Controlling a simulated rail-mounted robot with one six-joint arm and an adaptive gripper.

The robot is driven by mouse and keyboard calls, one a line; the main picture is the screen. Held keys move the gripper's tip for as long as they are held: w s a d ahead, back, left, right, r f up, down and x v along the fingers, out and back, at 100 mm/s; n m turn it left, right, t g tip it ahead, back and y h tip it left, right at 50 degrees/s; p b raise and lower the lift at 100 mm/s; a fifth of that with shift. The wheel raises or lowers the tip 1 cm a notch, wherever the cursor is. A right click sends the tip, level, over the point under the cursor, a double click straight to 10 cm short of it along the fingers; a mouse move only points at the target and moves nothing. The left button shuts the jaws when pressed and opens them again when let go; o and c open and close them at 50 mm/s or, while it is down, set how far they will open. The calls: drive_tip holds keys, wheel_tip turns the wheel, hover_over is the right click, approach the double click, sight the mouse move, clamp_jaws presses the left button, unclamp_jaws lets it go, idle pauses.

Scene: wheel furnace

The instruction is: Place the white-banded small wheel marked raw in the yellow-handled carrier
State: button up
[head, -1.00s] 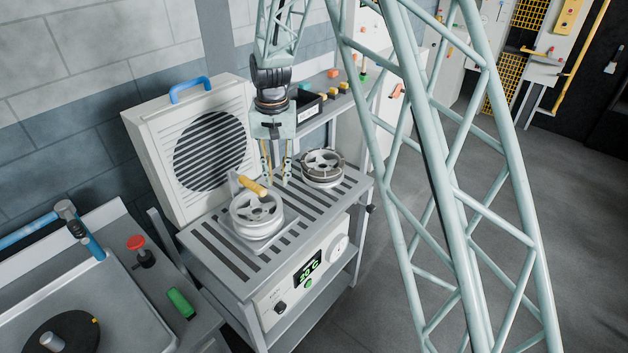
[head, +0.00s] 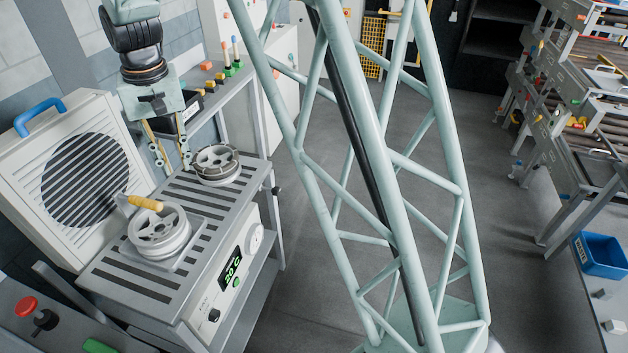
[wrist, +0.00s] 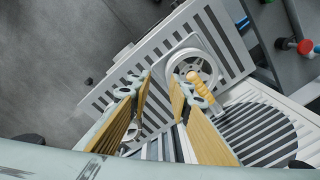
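A pale spoked wheel (head: 160,226) sits near the front of the slatted bench, on a base plate with a yellow handle (head: 146,203) above it. The handle also shows in the wrist view (wrist: 200,86). A second spoked wheel (head: 217,160) with a greyer rim sits farther back on a pale round base. I cannot read any mark on either wheel. My gripper (head: 173,161) is open and empty, pointing down above the bench between the louvred panel and the back wheel. In the wrist view its fingers (wrist: 162,88) are apart with nothing between them.
The slatted bench (head: 135,272) has a green display (head: 232,268) on its front. A louvred panel (head: 85,175) with a blue handle stands at its left. A red button (head: 26,306) is front left.

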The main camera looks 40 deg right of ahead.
drive_tip(key=s+d+r+n+t, duration=0.1)
drive_tip(key=s+d+r, duration=0.3)
drive_tip(key=s+r, duration=0.55)
drive_tip(key=s+d+r+t, duration=0.1)
drive_tip(key=s+d+r, duration=0.2)
drive_tip(key=s+r, duration=0.65)
drive_tip(key=s+d, duration=0.2)
drive_tip(key=s, duration=1.1)
drive_tip(key=s+d+n+t, duration=0.1)
drive_tip(key=s+d, duration=0.1)
drive_tip(key=s, duration=1)
drive_tip(key=shift+s+d+r, duration=0.2)
drive_tip(key=shift+s+r, duration=0.2)
drive_tip(key=shift+r, duration=0.05)
wheel_tip(320, 180, down, 8)
drive_tip(key=b, duration=0.8)
